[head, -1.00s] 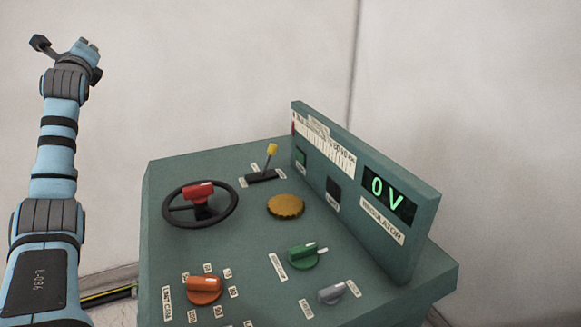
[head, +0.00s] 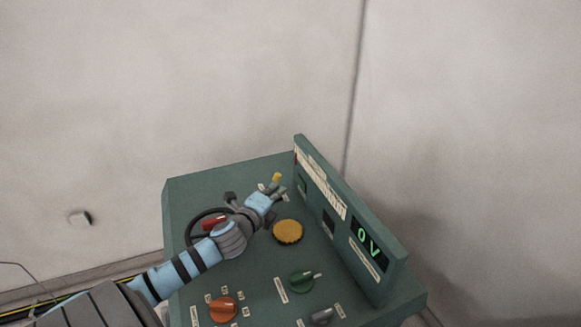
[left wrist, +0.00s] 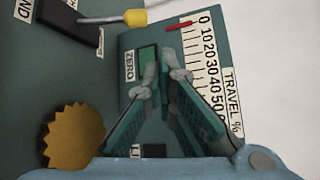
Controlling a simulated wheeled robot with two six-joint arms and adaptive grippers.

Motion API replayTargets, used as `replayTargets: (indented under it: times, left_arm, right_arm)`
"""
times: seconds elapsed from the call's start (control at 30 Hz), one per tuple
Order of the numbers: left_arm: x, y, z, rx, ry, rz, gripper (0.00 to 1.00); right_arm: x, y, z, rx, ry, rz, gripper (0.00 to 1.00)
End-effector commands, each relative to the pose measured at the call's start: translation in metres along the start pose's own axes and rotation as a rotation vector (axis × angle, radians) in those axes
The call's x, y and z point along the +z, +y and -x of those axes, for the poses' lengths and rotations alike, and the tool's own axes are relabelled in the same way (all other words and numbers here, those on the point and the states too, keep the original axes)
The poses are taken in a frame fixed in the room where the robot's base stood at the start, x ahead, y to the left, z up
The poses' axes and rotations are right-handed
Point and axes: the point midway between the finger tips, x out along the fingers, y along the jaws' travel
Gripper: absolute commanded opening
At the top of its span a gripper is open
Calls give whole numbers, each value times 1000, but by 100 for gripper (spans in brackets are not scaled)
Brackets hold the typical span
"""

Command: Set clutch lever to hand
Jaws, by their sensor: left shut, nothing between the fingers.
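The clutch lever (head: 277,177) has a yellow tip and stands at the back of the green console. In the left wrist view the lever (left wrist: 134,18) is at the top left, its grey rod running left to a black slot, next to a label ending in "ND". My left gripper (head: 277,190) is over the console by the lever and hides part of it. In the left wrist view the left gripper (left wrist: 164,68) is shut and empty, its tips below and right of the yellow tip. My right gripper is not in view.
My left arm passes over the black handwheel (head: 190,229) with its red part. A yellow knob (head: 288,232), green knob (head: 302,281) and orange knob (head: 222,308) are on the console. The upright panel (head: 383,275) with a "0V" display stands close right of the gripper.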

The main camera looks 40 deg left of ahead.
Motion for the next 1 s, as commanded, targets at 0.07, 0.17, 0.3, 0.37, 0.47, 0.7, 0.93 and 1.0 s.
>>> replayTargets:
  times: [0.07, 0.17, 0.3, 0.37, 0.47, 0.7, 0.93, 1.0]
  left_arm:
    - [0, 19, 7, 57, -5, 31, 0]
    - [0, 29, 9, 81, -9, 46, 0]
    - [0, 29, 9, 79, -10, 46, 0]
    - [0, 29, 9, 78, -10, 46, 0]
    - [0, 29, 6, 77, -11, 47, 0]
    - [0, 31, -27, 75, -11, 50, 0]
    - [-1, 34, -72, 73, -8, 51, 0]
    - [-1, 35, -81, 74, -8, 49, 0]
  right_arm:
    - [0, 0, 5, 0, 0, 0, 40]
    - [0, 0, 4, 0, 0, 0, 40]
    - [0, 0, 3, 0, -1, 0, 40]
    - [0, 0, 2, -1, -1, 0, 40]
    - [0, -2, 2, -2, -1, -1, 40]
    - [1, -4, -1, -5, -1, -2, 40]
    - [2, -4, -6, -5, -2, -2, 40]
    - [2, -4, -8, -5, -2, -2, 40]
